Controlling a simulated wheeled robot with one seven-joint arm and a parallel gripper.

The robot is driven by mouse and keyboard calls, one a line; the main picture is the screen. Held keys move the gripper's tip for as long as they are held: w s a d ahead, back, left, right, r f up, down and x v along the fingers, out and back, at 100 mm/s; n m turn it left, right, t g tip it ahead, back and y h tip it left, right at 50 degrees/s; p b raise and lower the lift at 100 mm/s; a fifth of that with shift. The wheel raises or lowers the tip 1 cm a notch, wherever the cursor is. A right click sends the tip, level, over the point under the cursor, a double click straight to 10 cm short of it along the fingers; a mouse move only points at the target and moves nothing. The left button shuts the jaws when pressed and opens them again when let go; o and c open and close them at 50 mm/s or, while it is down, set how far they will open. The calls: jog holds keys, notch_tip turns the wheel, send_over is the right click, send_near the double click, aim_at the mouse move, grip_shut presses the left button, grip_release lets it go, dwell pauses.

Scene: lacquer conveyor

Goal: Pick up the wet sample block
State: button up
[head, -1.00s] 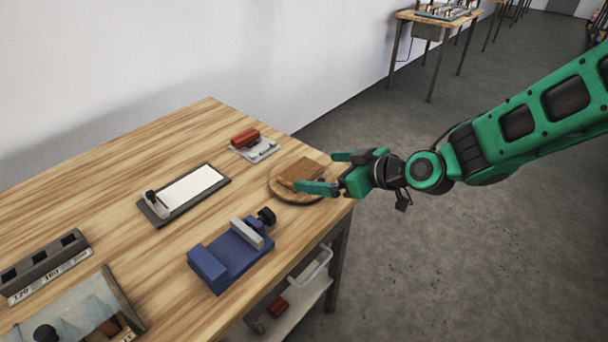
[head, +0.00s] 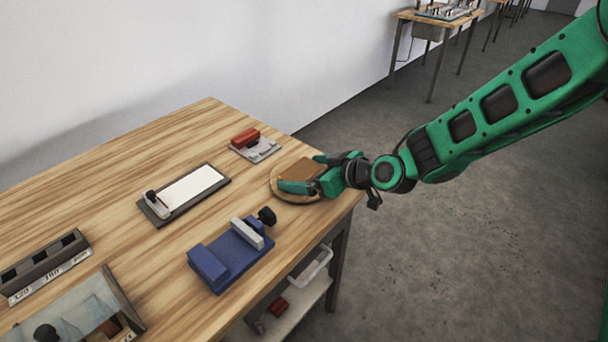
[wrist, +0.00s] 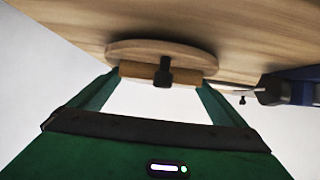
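The brown sample block (head: 300,170) lies on a round wooden board (head: 275,186) at the right corner of the workbench. I cannot see whether it is wet. My gripper (head: 306,173) is low at the board, with one finger on the near side of the block and one on the far side. In the wrist view the block (wrist: 138,70) shows edge-on against the board (wrist: 125,48), between my open fingers (wrist: 160,82). The fingertips are close to its two ends; contact is unclear. A dark piece covers the block's middle there.
On the workbench (head: 120,150) are a blue clamp fixture (head: 215,262), a framed white plate (head: 190,188), a red-topped holder (head: 245,138), a slotted grey rack (head: 40,265) and a glass-covered case (head: 75,315). Open floor lies to the right.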

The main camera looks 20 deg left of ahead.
jog(key=c, duration=0.7)
jog(key=shift+c, duration=0.2)
jog(key=shift+r, duration=0.15)
